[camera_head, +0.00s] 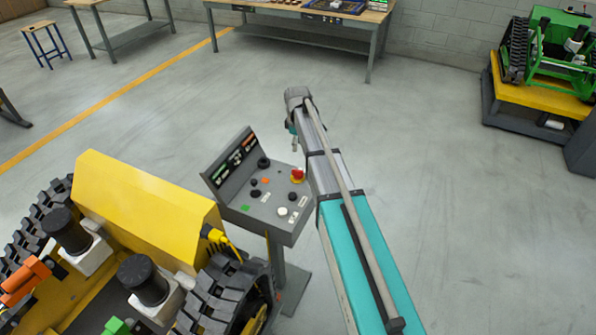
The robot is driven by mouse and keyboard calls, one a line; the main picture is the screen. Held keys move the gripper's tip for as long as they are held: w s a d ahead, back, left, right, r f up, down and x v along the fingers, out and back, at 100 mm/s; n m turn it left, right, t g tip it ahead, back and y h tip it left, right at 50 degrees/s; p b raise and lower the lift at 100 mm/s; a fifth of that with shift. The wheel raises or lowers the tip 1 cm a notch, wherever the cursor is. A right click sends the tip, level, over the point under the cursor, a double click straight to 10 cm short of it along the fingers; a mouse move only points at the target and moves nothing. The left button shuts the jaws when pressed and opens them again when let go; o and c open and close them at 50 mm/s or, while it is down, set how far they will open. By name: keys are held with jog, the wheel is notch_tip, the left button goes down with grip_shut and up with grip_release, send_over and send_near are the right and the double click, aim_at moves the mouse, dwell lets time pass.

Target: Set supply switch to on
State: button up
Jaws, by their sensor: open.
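A grey control console (236,207) stands on a post at the centre-left. Its sloped top carries several black knobs, such as one near the upper edge (264,162) and one at the lower right (293,196). It also has a red emergency button (297,175), a white button (282,211), and small orange and green parts. The labels are too small to read, so I cannot tell which control is the supply switch or how it is set. My teal arm passes just right of the console, its far joint beyond it.
A tracked carrier with a yellow cover (140,205) and black tracks stands close left of the console. A workbench (290,22) is at the back, and a green tracked machine (560,50) sits on a yellow-topped platform at the right. The floor right of my arm is clear.

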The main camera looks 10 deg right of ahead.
aim_at(298, 171)
jog(key=shift+f+b, duration=6.75)
jog(key=shift+f, duration=0.1)
grip_shut()
